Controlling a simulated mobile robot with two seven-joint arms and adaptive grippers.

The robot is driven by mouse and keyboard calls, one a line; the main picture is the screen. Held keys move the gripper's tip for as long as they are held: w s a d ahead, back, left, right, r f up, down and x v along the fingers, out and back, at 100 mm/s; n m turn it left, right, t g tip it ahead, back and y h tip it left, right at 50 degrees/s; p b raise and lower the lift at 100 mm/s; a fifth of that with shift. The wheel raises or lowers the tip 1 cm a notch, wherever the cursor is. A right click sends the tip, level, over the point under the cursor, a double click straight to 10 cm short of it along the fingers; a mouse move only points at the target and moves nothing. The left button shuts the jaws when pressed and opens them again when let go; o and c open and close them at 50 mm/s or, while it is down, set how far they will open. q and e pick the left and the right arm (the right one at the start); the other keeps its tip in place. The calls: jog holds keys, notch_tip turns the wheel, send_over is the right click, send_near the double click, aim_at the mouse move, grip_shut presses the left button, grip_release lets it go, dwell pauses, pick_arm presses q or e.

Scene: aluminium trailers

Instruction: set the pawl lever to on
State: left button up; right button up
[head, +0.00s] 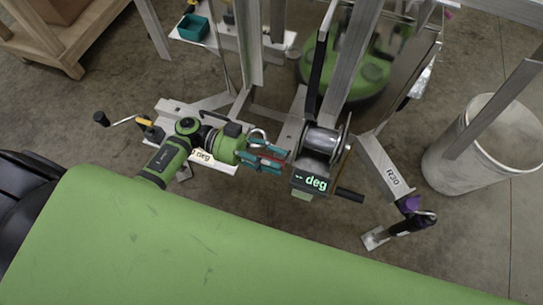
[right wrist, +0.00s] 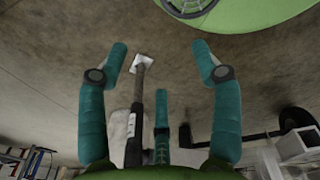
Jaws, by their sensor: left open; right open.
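The hand winch (head: 325,140) is a silver drum on the trailer frame, with a small "-- deg" display (head: 311,182) below it and a black crank grip (head: 349,195) at its lower right. My left gripper (head: 281,158) has its teal fingers just left of the winch. The fingers are apart, and a thin red part (head: 268,161) shows among them; I cannot tell whether it is the pawl lever or whether they touch it. My right gripper (right wrist: 161,60) is open in the right wrist view, its teal fingers wide apart with nothing between them.
A jack leg with a pale foot (right wrist: 144,62) shows beyond my right fingers. A white bin (head: 470,160) stands at the right. A frame arm marked R30 (head: 391,176) and upright aluminium posts surround the winch. A teal tray (head: 192,28) sits at the back left.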

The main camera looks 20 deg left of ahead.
pick_arm(q)
grip_shut()
jog(key=shift+r, duration=0.1)
jog(key=shift+w, duration=0.1)
jog(key=w+r+n+p, duration=0.2)
jog(key=w+n, duration=0.8)
jog(key=shift+d+r+n, duration=0.2)
jog(key=shift+n, duration=0.2)
pick_arm(e)
jog(key=shift+s+a+r, duration=0.1)
jog(key=shift+a+r, duration=0.1)
jog(key=shift+r, duration=0.35)
jog(key=shift+a+r, duration=0.15)
jog(key=shift+r, duration=0.35)
pick_arm(q)
jog(key=shift+w, duration=0.15)
